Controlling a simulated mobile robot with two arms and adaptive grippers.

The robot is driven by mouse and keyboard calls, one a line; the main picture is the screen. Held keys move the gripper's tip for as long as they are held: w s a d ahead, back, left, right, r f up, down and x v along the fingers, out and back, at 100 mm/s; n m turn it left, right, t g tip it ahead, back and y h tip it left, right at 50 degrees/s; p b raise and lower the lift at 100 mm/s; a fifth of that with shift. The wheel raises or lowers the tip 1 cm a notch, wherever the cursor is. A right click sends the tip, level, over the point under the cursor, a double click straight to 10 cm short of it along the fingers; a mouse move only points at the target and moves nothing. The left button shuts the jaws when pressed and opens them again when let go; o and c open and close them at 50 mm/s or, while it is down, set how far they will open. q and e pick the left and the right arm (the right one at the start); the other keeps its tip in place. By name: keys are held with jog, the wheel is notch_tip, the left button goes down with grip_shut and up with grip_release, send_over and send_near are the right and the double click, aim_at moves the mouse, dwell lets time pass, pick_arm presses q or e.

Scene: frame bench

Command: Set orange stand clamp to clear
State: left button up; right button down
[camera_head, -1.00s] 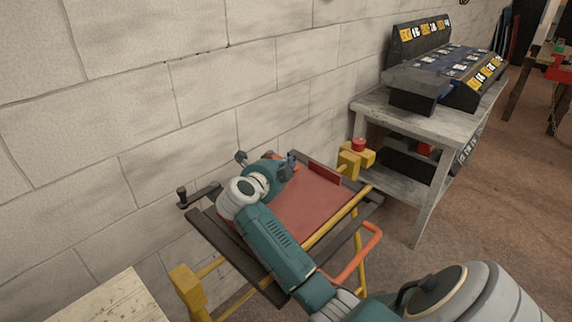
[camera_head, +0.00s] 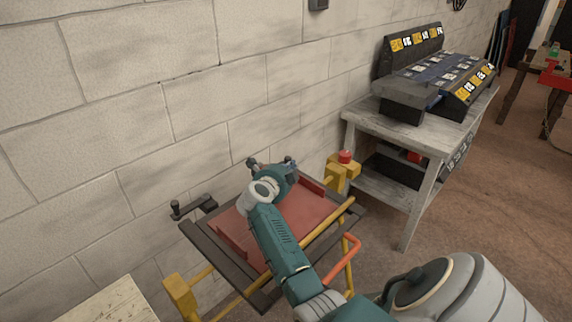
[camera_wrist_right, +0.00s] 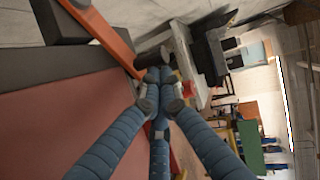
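The stand (camera_head: 205,248) has dark side boards, yellow legs and a red plate. A bent orange handle (camera_head: 342,262) juts from its front right side. In the right wrist view an orange bar (camera_wrist_right: 105,34) runs from a dark block towards a black knob (camera_wrist_right: 146,56), beside my fingertips. I cannot tell whether this bar and the handle are one part. My right gripper (camera_wrist_right: 155,92) has its blue fingers drawn together over the bar; whether they grip anything is unclear. In the head view my right gripper (camera_head: 272,166) is at the stand's back edge. My left gripper is out of view.
A block wall (camera_head: 130,110) stands close behind the stand. A black crank (camera_head: 192,207) sticks out at its back left, and a red button on a yellow post (camera_head: 344,157) stands at its right. A grey table (camera_head: 385,124) with a dark rack is beyond.

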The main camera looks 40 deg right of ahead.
jog(key=d+n+t+p, duration=0.1)
jog(key=w+d+n+t+y+p, duration=0.1)
jog(key=p, duration=0.1)
jog(key=d+r+t+p, duration=0.1)
jog(key=p, duration=0.1)
jog(key=shift+w+d+n+y, duration=0.2)
jog(key=shift+d+n+y, duration=0.2)
jog(key=shift+w+d+f+p, duration=0.15)
jog(key=shift+w+d+p, duration=0.25)
jog(key=shift+w, duration=0.15)
jog(key=shift+w+d+f+p, duration=0.15)
jog(key=shift+w+d+p, duration=0.25)
jog(key=shift+w, duration=0.15)
jog(key=shift+w+d, duration=0.35)
jog(key=shift+w, duration=0.3)
jog(key=shift+w+d, duration=0.3)
jog(key=shift+w, duration=0.4)
jog(key=shift+w+d, duration=0.2)
jog(key=shift+w, duration=0.15)
